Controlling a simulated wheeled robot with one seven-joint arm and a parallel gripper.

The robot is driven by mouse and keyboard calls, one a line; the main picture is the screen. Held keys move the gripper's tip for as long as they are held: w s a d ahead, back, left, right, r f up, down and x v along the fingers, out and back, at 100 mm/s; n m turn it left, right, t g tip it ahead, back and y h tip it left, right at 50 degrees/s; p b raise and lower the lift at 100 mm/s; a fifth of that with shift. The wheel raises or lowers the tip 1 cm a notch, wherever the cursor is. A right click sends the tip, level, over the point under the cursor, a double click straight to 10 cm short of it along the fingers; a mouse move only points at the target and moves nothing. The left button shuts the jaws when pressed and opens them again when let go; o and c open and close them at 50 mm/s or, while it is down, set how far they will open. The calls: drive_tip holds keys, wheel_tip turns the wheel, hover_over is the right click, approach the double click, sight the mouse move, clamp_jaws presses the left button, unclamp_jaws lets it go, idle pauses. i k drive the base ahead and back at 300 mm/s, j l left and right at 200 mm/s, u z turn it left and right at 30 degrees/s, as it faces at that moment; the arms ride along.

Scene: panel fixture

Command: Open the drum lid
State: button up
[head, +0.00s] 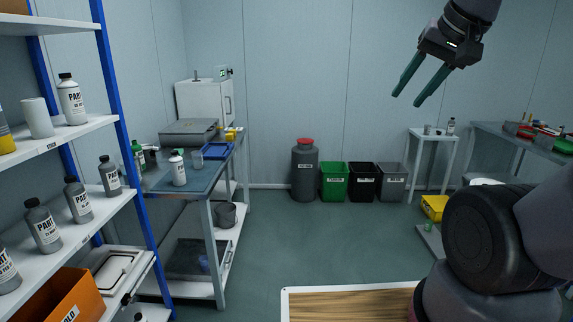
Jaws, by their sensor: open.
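A dark grey drum (304,175) stands on the floor against the back wall, just left of the bins. Its red lid (305,141) sits on top and looks closed. My gripper (406,99) is at the upper right, raised in the air, with its two green fingers apart and nothing between them. It is well apart from the drum. The drum's label is too small to read.
Green (334,182), black (362,182) and grey (392,182) bins stand right of the drum. A workbench (187,178) and a blue-posted shelf (88,130) with bottles line the left. A wooden-topped surface (350,305) is in front. The middle floor is clear.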

sight(306, 141)
drive_tip(key=i, duration=2.1)
drive_tip(key=i+u, duration=0.1)
drive_tip(key=i, duration=0.5)
drive_tip(key=i+l+u, duration=0.1)
drive_tip(key=i, duration=0.5)
drive_tip(key=i+l+u, duration=0.15)
drive_tip(key=i, duration=0.45)
drive_tip(key=i+l+u, duration=0.1)
drive_tip(key=i+l, duration=0.15)
drive_tip(key=i, duration=0.35)
